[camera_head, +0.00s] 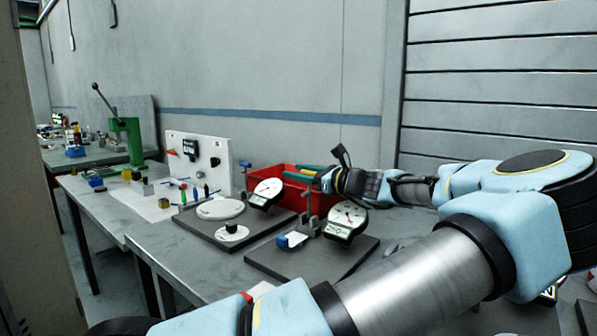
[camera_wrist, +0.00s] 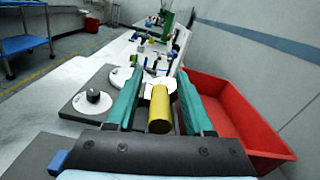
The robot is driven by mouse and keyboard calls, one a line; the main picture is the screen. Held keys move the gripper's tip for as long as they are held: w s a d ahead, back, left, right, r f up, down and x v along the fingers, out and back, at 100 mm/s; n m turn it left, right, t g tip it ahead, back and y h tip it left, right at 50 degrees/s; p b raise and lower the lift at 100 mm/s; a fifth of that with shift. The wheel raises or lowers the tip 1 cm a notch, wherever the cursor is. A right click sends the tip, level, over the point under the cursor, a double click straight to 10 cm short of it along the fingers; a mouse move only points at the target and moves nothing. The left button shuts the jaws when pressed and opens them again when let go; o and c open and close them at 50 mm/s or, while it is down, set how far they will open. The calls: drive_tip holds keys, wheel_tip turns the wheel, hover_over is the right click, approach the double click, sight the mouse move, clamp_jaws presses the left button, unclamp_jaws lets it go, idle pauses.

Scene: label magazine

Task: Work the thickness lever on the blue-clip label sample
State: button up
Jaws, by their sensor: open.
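The front thickness gauge, with a white round dial (camera_head: 347,216), stands on a dark base plate (camera_head: 273,262). A white label sample with a blue clip (camera_head: 283,242) lies at its measuring point; a blue piece, probably this clip, shows at the lower left of the wrist view (camera_wrist: 58,161). My gripper (camera_head: 304,173) is above and behind this gauge, its green fingers pointing left. In the wrist view the open fingers (camera_wrist: 158,76) have a yellow cylinder (camera_wrist: 160,110), apparently the lever's grip, between them with a gap either side. The lever's stem is hidden.
A red bin (camera_head: 274,181) stands behind the gauges, close beside my fingers in the wrist view (camera_wrist: 237,118). A second gauge (camera_head: 267,193) stands left beside a round white plate (camera_head: 220,209). A white panel (camera_head: 199,160) and green press (camera_head: 128,140) are farther back.

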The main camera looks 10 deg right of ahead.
clamp_jaws()
idle(0.4)
idle(1.0)
